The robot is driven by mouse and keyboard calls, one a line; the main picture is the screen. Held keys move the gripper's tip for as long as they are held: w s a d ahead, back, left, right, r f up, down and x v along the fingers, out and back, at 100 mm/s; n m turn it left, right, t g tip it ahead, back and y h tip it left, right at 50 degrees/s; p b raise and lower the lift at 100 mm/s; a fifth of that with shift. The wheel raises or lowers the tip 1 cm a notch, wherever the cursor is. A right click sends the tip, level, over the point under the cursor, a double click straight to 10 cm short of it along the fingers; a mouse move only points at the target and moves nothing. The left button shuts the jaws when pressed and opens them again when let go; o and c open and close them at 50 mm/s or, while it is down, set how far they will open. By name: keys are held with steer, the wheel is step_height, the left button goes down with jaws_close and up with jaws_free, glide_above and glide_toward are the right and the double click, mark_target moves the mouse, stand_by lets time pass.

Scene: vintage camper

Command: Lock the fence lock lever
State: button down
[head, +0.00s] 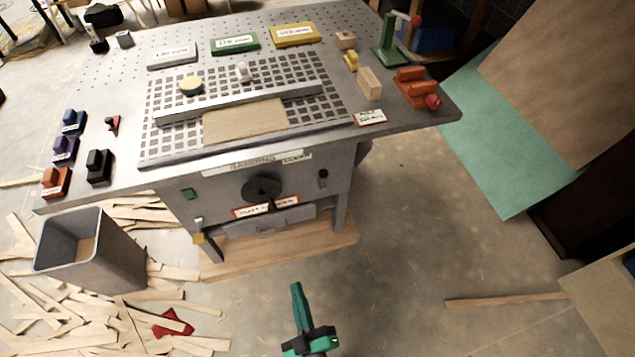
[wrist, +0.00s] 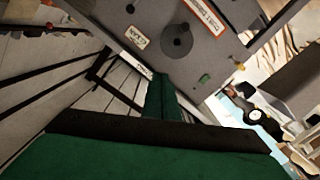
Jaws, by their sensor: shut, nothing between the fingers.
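A grey metal fence bar (head: 240,104) lies across the slotted grid on top of the workbench (head: 350,75). A pale wooden board (head: 245,121) lies against its near side. I cannot tell which part is the fence lock lever. My gripper (head: 297,292) is low in front of the bench, apart from it, shut and empty. In the wrist view my green gripper (wrist: 160,95) points toward the bench's front panel (wrist: 205,50).
The front panel has a black round handle (head: 262,188) and a small dark knob (head: 323,173). A grey bin (head: 115,250) and scattered wood strips are at the left. Coloured blocks and clamps line the bench edges. The floor right of my gripper is mostly clear.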

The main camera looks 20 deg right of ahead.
mark_target(322, 178)
steer(key=w+d+f+n, duration=0.2)
steer(key=w+d+n, duration=0.2)
steer(key=w, duration=0.8)
steer(key=w+d+f+n, duration=0.2)
steer(key=w+d+n, duration=0.2)
steer(key=w+d, duration=0.3)
steer(key=w, duration=0.5)
steer(key=shift+w+d+n+t+h, duration=0.15)
steer(key=shift+w+n+t+h, duration=0.15)
steer(key=shift+n, duration=0.1)
steer(key=w+d+f, duration=0.1)
steer(key=w+d, duration=0.3)
steer(key=w, duration=0.6)
steer(key=shift+w+d, duration=0.2)
steer(key=shift+w, duration=0.1)
